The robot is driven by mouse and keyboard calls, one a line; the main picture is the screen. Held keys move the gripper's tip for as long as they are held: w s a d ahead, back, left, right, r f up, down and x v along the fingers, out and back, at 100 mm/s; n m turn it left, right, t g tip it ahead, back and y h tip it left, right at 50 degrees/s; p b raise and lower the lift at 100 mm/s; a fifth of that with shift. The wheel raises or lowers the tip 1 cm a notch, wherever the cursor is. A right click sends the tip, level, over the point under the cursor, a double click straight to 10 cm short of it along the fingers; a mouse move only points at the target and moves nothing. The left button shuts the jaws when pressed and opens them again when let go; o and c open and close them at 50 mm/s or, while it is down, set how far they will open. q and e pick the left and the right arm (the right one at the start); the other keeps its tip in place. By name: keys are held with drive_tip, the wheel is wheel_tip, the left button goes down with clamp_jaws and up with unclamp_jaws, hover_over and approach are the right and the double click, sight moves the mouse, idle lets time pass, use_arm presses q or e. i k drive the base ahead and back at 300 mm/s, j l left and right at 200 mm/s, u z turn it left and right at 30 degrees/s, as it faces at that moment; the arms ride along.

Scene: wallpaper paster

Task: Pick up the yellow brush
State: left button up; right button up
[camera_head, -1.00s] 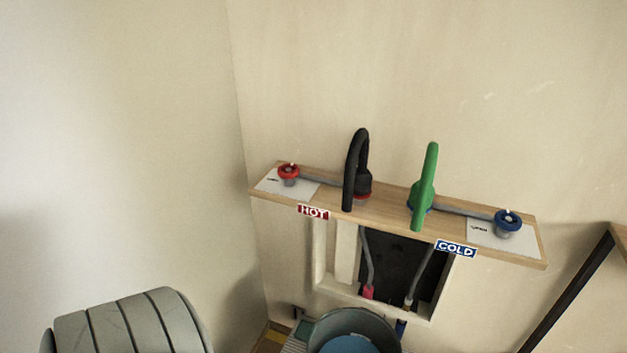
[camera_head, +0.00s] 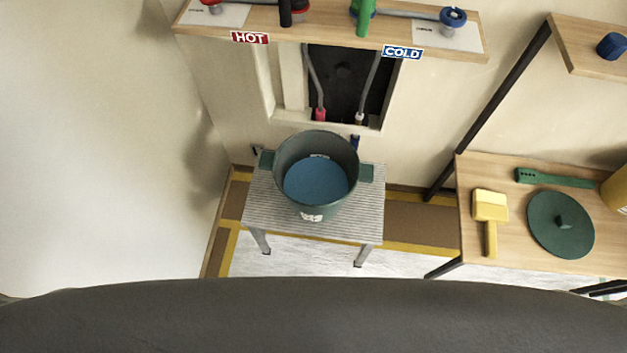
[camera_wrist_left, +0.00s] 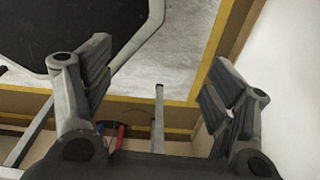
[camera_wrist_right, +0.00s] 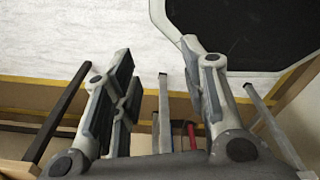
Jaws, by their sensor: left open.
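The yellow brush (camera_head: 490,215) lies on the wooden table at the right of the head view. Its wide pale yellow head points to the back and its handle towards the front edge. Neither gripper shows in the head view, and the brush cannot be made out in either wrist view. My left gripper (camera_wrist_left: 157,80) is open with its fingers apart and nothing between them. My right gripper (camera_wrist_right: 157,75) is also open and empty. Both appear well away from the brush.
A green lid (camera_head: 560,240), a green stick-like tool (camera_head: 550,178) and a yellow container (camera_head: 618,190) share the wooden table (camera_head: 470,170). A green bucket (camera_head: 330,205) with blue contents stands on a grey stool (camera_head: 262,215). A tap shelf (camera_head: 320,28) hangs above.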

sight(491, 208)
drive_tip(key=z, duration=1.85)
